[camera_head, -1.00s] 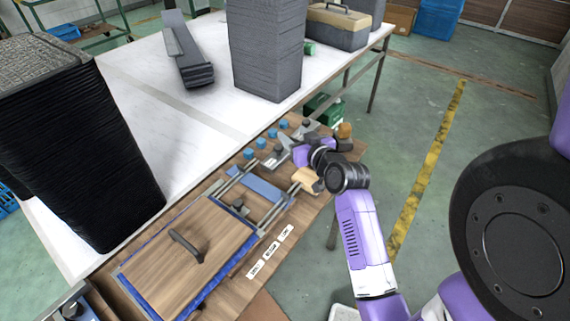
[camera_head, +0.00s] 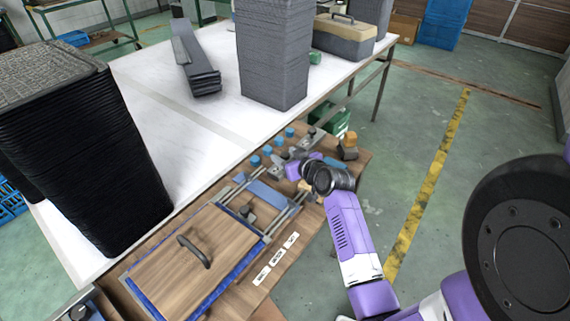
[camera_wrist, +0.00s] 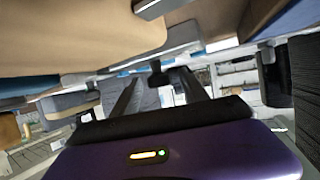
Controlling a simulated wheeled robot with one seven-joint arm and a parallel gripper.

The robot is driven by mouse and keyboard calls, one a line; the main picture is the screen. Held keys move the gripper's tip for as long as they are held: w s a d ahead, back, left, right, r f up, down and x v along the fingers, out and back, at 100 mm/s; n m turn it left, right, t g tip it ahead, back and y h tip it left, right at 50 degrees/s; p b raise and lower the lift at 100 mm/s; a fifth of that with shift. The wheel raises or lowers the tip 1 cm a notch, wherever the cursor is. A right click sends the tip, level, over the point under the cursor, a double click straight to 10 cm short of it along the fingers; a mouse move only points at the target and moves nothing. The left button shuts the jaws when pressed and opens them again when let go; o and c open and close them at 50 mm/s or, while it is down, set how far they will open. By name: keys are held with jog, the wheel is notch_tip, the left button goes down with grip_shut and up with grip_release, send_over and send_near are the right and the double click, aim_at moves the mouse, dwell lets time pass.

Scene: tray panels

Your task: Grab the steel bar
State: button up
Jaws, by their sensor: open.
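My gripper (camera_head: 290,168) is at the far right end of the wooden fixture in the head view, low over its metal rails. My forearm and wrist come in from the right and partly hide this spot. In the wrist view the dark jaws of my gripper (camera_wrist: 158,92) are apart, with no thing clearly held between them. A grey metal bar (camera_wrist: 153,60) runs across just beyond the fingertips there. It looks like the steel bar, but I cannot be sure. In the head view the two steel rails (camera_head: 283,217) run beside a blue plate (camera_head: 266,195).
A wooden lid with a dark handle (camera_head: 222,252) covers the fixture's near part. Several blue knobs (camera_head: 267,149) line its back edge. A tall black tray stack (camera_head: 95,150) stands left and a grey stack (camera_head: 272,55) behind.

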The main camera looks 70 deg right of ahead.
jog(key=shift+w+d+f, duration=0.15)
jog(key=shift+w+d, duration=0.05)
jog(key=shift+w, duration=0.05)
jog(key=shift+c, duration=0.2)
grip_shut()
jog(key=shift+r, duration=0.2)
